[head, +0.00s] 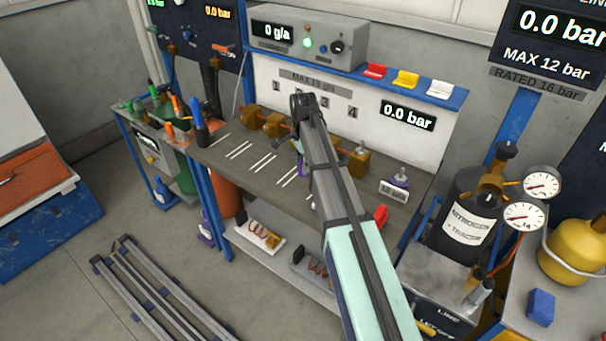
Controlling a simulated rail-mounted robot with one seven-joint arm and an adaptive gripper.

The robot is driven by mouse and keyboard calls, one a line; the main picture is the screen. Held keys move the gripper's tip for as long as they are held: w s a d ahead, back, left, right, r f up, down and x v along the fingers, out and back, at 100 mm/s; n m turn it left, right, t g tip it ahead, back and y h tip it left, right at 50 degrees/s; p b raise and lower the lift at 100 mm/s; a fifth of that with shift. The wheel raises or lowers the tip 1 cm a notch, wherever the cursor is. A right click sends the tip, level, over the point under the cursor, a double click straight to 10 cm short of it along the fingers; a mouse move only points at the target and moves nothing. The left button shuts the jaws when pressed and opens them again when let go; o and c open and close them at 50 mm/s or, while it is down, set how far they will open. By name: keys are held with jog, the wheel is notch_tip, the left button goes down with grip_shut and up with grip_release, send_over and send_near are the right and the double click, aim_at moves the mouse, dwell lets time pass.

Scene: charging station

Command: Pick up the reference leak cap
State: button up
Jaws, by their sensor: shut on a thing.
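My arm reaches up from the bottom and bends over the workbench, and its links hide most of my gripper (298,147). The gripper is small and dark here, left of the arm, and its fingers do not show clearly. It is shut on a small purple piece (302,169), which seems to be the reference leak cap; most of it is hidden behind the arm. I cannot tell whether it touches the bench. A grey and purple fitting (400,178) with a silver top stands at the bench's right end, behind a small label plate.
Several brass blocks (272,125) stand along the back of the grey workbench (222,152), with white line pairs before them. Red, yellow and white holders (406,79) sit on the ledge. A black nitrogen cylinder (466,228) stands right; metal rails (150,290) lie on the floor.

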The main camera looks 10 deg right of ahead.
notch_tip(320, 180, up, 15)
jog(key=b, duration=0.2)
jog(key=shift+r+b, duration=0.15)
jog(key=shift+b, duration=0.15)
dwell(0.7)
